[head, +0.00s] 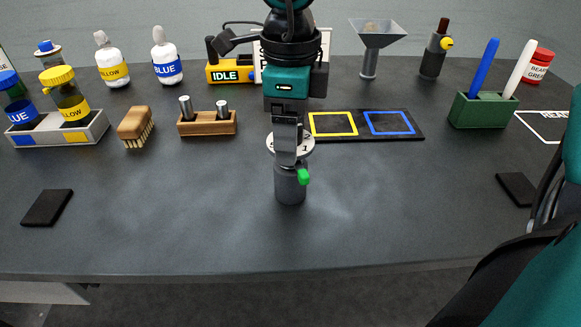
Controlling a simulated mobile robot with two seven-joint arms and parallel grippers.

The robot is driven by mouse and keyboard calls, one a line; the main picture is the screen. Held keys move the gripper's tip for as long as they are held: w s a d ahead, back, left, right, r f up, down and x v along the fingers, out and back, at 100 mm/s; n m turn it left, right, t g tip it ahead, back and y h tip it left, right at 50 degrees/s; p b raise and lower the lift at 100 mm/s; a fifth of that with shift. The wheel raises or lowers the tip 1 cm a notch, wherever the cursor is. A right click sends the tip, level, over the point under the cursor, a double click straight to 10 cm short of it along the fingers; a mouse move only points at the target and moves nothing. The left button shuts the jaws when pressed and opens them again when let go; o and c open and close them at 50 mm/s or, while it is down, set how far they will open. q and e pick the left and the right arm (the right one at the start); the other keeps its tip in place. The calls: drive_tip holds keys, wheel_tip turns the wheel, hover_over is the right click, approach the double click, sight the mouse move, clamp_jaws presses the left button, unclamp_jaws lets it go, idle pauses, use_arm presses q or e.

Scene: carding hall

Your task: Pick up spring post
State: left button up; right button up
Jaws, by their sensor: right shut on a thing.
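The fingers hide the middle of the disc and the upper end of the post. The post is upright; I cannot tell whether its base touches the table. My left gripper is not in view.
Behind on the right lies a black mat (362,136) with yellow and blue squares. On the left stand a wooden block (207,127) with two metal pins, a brush (134,125) and a grey bottle tray (88,134). A green holder (480,111) stands right. The front table is mostly clear.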

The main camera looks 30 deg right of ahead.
drive_tip(key=c, duration=0.6)
drive_tip(key=shift+c, duration=0.3)
drive_tip(key=shift+r, duration=0.15)
